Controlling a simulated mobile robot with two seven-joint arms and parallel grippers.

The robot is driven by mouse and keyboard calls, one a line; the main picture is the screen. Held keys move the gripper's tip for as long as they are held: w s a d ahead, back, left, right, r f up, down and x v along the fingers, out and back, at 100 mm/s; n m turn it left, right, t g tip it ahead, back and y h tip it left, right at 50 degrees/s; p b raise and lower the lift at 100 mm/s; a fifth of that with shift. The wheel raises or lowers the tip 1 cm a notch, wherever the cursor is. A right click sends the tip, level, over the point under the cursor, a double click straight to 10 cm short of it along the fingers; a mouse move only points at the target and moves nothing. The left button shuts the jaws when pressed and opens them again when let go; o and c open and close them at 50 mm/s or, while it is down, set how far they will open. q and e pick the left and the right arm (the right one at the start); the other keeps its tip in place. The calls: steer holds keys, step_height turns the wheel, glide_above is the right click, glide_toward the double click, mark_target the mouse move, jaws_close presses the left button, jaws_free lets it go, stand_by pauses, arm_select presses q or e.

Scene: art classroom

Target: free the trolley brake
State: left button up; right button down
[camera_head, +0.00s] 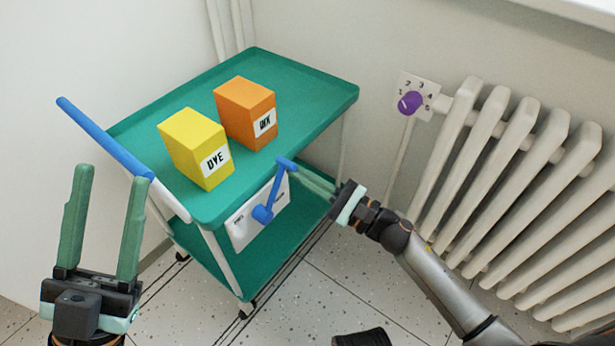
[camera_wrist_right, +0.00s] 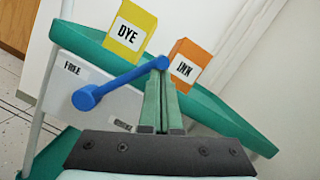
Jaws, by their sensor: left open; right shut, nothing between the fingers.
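The green trolley (camera_head: 310,85) stands against the wall with two shelves. A white plate (camera_head: 277,212) on its side carries a blue brake lever (camera_head: 272,190). In the right wrist view the lever (camera_wrist_right: 122,78) slants up and right from its round pivot to a knobbed end. The plate reads FREE (camera_wrist_right: 73,68) at the left; a second label (camera_wrist_right: 123,125) lower right is too small to read. My right gripper (camera_head: 298,172) is shut and empty, its tips at the lever's free end; contact is unclear. My left gripper (camera_head: 112,172) is open and empty, left of the trolley.
A yellow DYE box (camera_head: 191,140) and an orange INK box (camera_head: 240,105) stand on the top shelf. The trolley has a blue handle (camera_head: 105,138) at the left. A white radiator (camera_head: 505,170) and a purple knob (camera_head: 410,102) are at the right. Tiled floor shows in front.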

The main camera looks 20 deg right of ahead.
arm_select(q)
steer(key=shift+f+b, duration=0.3)
steer(key=shift+f, duration=0.15)
arm_select(e)
steer(key=s+a+r+n, duration=0.2)
steer(key=s+a, duration=0.1)
steer(key=a, duration=0.1)
steer(key=shift+s+a+r+n+g, duration=0.25)
steer(key=shift+s+r+n+g, duration=0.05)
steer(key=shift+r+g, duration=0.1)
arm_select(q)
steer(key=shift+f, duration=0.15)
arm_select(e)
steer(key=shift+f, duration=0.1)
arm_select(q)
steer(key=shift+m, duration=0.3)
steer(key=f+b, duration=0.3)
steer(key=f, duration=0.1)
steer(key=shift+s+d+b, duration=0.25)
steer(key=shift+d+b, duration=0.05)
steer(key=shift+b, duration=0.1)
arm_select(e)
steer(key=s+d+f, duration=0.3)
steer(key=s+d, duration=0.1)
steer(key=d, duration=0.6)
steer(key=shift+s+f, duration=0.2)
